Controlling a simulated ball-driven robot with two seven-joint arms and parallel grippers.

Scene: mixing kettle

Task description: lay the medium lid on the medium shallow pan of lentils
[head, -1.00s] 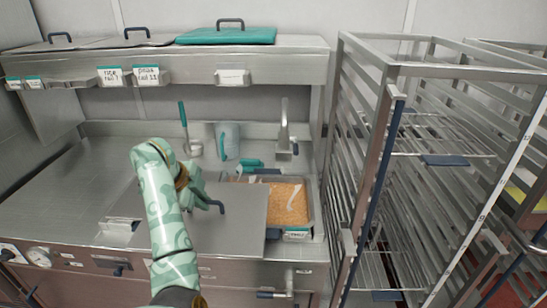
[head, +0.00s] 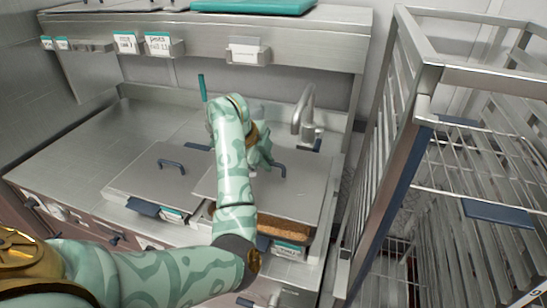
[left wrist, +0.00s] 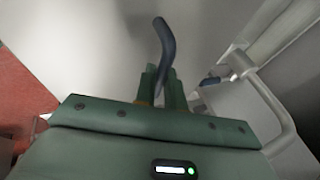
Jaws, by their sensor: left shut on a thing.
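The medium lid (head: 300,200) is a flat grey metal sheet with a dark blue loop handle (head: 279,169). My left gripper (head: 266,158) is shut on this handle, which also shows between its fingers in the left wrist view (left wrist: 165,42). The lid is over the medium shallow pan (head: 289,251) and hides most of it. A strip of orange-brown lentils (head: 284,232) shows below the lid's front edge, so the lid appears raised or set back there. I cannot tell whether it touches the pan's rim. My right gripper is out of view.
A second lidded pan (head: 150,185) sits just left of the held lid. A tap (head: 304,115) stands behind it. A wire rack (head: 470,170) rises close on the right. A shelf (head: 200,35) crosses above the back. The counter at far left (head: 95,135) is clear.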

